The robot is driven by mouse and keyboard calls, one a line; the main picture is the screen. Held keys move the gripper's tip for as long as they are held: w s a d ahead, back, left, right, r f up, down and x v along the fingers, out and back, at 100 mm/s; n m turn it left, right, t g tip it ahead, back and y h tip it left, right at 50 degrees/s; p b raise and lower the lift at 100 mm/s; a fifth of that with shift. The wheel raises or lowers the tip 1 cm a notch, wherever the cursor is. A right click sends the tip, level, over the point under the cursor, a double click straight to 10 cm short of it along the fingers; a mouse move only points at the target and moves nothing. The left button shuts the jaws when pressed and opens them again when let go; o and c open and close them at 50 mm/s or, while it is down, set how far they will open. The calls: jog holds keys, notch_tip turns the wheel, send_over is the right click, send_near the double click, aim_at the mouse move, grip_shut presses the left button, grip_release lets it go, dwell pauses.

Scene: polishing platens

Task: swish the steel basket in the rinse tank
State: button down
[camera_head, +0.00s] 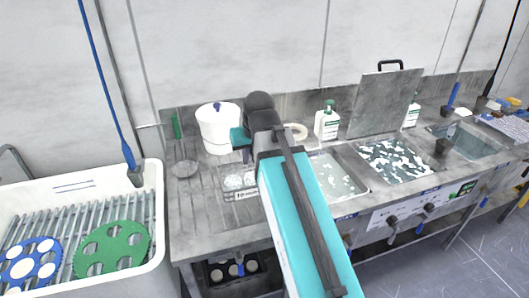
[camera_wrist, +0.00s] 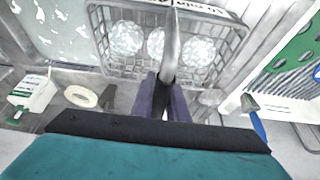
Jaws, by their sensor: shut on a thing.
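The steel basket (camera_wrist: 100,35) is a wire basket holding three round, glassy white pieces; a white label on its rim begins with "10". It also shows in the head view (camera_head: 224,184), left of the tanks and above or on the drainboard; I cannot tell whether it touches. My gripper (camera_wrist: 165,88) is shut on the basket's upright steel handle (camera_wrist: 171,45). My arm hides the fingers in the head view. A tank of liquid with pale patches (camera_head: 338,177) lies just right of the basket. I cannot read which tank is the rinse tank.
A second tank (camera_head: 397,160) with white patches and a raised lid (camera_head: 385,103) behind it lies further right, then another basin (camera_head: 467,140). A white pot (camera_head: 219,128) and a bottle (camera_head: 327,122) stand behind. A white tub (camera_head: 157,215) with green and blue discs is left.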

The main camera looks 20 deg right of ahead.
jog(key=shift+s+a, duration=0.35)
jog(key=shift+a, duration=0.2)
jog(key=shift+s+a, duration=0.3)
jog(key=shift+a, duration=0.25)
jog(key=shift+a, duration=0.15)
